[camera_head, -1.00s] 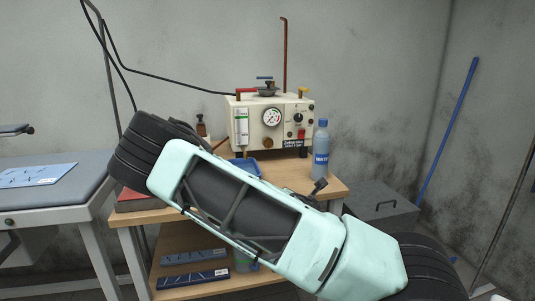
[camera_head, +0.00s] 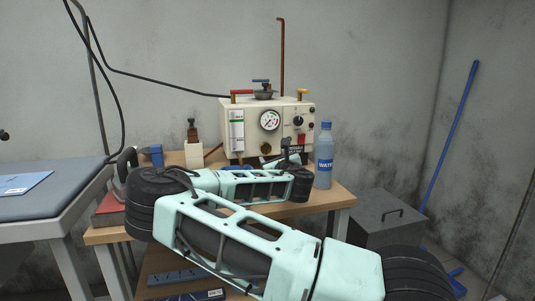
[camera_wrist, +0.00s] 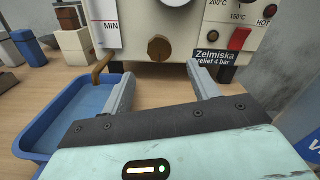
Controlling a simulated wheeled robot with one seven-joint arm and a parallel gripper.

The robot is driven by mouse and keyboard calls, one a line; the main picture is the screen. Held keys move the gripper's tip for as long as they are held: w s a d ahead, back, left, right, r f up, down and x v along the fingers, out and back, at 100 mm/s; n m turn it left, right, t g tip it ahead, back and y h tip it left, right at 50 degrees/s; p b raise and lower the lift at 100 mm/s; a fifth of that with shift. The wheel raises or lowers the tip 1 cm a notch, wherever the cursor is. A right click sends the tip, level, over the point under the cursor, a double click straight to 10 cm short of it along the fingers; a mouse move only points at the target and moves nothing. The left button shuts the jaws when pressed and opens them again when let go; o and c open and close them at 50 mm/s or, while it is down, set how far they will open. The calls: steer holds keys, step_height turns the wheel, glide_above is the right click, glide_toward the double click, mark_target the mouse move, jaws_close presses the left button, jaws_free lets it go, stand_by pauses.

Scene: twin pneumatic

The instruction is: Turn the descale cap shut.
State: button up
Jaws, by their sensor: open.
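The machine (camera_head: 241,149) is a cream box standing on the wooden bench. A round brown-brass cap, which I take to be the descale cap (camera_wrist: 160,48), is low on its front; it also shows in the head view (camera_head: 266,149). My gripper (camera_wrist: 158,77) is open, its two grey fingers apart with nothing between them. In the wrist view the cap lies beyond the fingertips, roughly centred in the gap, not touched. In the head view my gripper (camera_head: 290,153) is close in front of the machine's lower front. How far the cap is turned cannot be told.
A blue tray (camera_wrist: 32,133) lies on the bench (camera_head: 330,200) left of my gripper, under a brass spout (camera_wrist: 104,64). A water bottle (camera_head: 324,165) stands to the right. A red switch (camera_wrist: 239,38) and black knob are on the machine's right side. A grey box (camera_head: 388,228) is on the floor.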

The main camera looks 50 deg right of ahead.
mark_target(267, 150)
steer(key=x, duration=0.8)
steer(key=shift+s, duration=0.1)
steer(key=c, duration=1)
